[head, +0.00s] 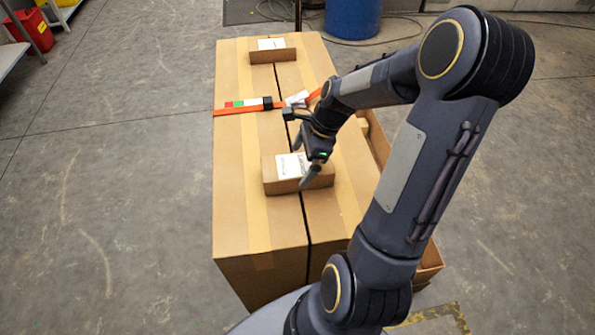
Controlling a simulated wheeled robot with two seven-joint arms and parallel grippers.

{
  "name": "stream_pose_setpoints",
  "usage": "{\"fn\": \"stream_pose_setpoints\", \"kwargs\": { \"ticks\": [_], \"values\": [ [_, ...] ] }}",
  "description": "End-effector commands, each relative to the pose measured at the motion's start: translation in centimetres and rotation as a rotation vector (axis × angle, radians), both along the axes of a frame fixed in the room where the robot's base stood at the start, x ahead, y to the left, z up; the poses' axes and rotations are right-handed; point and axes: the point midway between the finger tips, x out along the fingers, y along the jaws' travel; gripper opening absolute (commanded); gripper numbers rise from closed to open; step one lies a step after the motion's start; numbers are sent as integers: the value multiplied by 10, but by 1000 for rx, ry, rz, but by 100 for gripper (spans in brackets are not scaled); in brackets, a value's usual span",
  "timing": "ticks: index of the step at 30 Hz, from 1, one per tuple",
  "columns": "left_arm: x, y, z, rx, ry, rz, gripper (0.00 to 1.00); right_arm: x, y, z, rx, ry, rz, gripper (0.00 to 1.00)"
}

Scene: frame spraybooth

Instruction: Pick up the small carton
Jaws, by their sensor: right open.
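A small brown carton (285,183) with a white label lies on top of the large cartons, towards their near end. A second small carton (272,55), also with a white label, lies at their far end. My right gripper (303,162) is open over the nearer small carton, with its fingers pointing down-left. It covers part of that carton's right side and label. I cannot tell whether the fingers touch it. My left gripper is not in view.
Two large taped cartons (240,155) stand side by side with a narrow dark gap. An orange strap (232,111) with coloured patches crosses them. An open-topped box (431,266) is at right, partly behind my arm. A blue drum (352,15) stands behind.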

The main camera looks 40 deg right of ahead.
Motion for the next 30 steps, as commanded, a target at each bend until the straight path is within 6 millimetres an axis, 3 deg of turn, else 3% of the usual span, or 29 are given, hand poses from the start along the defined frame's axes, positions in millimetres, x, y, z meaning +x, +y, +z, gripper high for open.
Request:
{"fn": "stream_pose_setpoints", "kwargs": {
  "ticks": [9,17,30],
  "values": [
    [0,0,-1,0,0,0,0,8,16,-39,1,1,3,100],
    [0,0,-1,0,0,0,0,9,17,-41,-1,-1,3,100],
    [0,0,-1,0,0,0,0,9,17,-41,-1,-1,3,44]
  ]
}}
